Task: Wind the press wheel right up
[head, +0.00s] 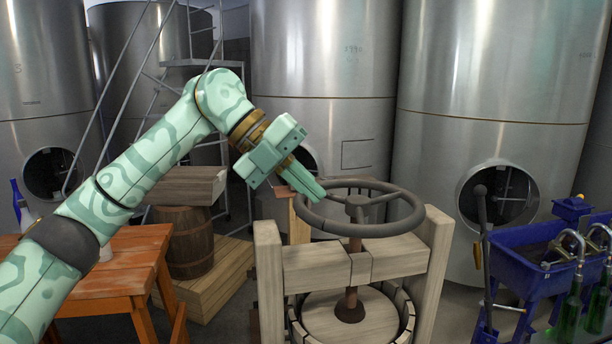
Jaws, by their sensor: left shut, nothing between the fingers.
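The press wheel (378,228) is a dark grey ring with spokes, lying flat on top of a rusty brown screw (354,262). The screw runs down through the press's pale wooden crossbeam (400,256) to a round wooden plate (372,318) in a slatted basket. My left gripper (316,194) comes in from the left and is shut and empty. Its fingertips point down and right at the wheel's far left rim. I cannot tell whether they touch the rim. My right gripper is not in view.
A blue bottling trough (525,265) with taps and green bottles is close on the right. Large steel tanks (322,60) fill the back.

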